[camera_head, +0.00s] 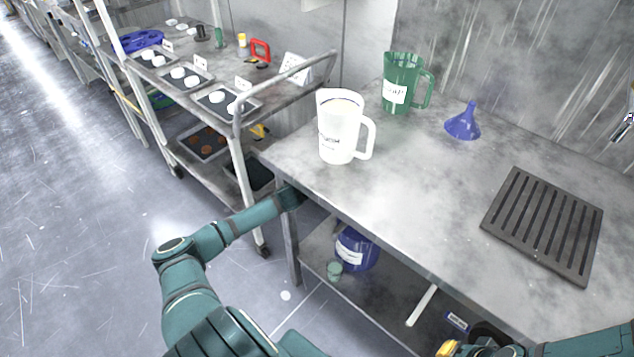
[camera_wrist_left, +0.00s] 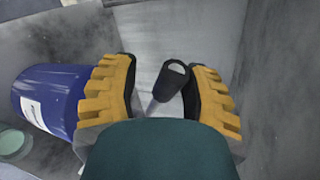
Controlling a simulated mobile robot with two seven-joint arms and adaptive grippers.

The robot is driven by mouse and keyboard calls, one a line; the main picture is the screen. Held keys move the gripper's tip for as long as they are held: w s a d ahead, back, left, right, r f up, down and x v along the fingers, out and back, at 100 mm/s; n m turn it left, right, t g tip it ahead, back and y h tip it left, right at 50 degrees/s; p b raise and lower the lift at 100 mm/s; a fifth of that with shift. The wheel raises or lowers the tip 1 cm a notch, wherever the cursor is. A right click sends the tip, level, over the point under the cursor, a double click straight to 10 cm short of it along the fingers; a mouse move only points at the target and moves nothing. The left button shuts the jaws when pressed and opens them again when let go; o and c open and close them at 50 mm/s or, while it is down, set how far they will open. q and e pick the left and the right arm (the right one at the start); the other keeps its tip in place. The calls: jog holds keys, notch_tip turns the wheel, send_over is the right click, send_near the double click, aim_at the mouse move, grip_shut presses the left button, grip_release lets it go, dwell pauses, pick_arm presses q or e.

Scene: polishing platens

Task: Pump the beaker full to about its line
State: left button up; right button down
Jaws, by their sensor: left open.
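A white handled jug (camera_head: 338,135) with dark print stands upright on the near left part of the steel bench; its mouth shows a pale tan inside. A green handled jug (camera_head: 402,85) with a white label stands behind it. I cannot tell which is the beaker, and no fill line is readable. My left gripper (camera_wrist_left: 168,92) is open in the left wrist view, with a dark-ended rod (camera_wrist_left: 174,82) showing between its fingers; contact is unclear. The bench hides this gripper in the head view. My right gripper (camera_head: 468,346) is partly cut off at the bottom edge.
Under the bench, a blue tub (camera_head: 357,250), a small green cup (camera_head: 334,270) and a white rod (camera_head: 421,306) show. A blue funnel (camera_head: 464,123) and dark slotted grate (camera_head: 545,225) are on top. A loaded cart (camera_head: 285,95) stands left.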

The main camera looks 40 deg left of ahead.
pick_arm(q)
jog(key=v, duration=1.1)
jog(key=shift+s+f, duration=0.1)
jog(key=shift+s, duration=0.05)
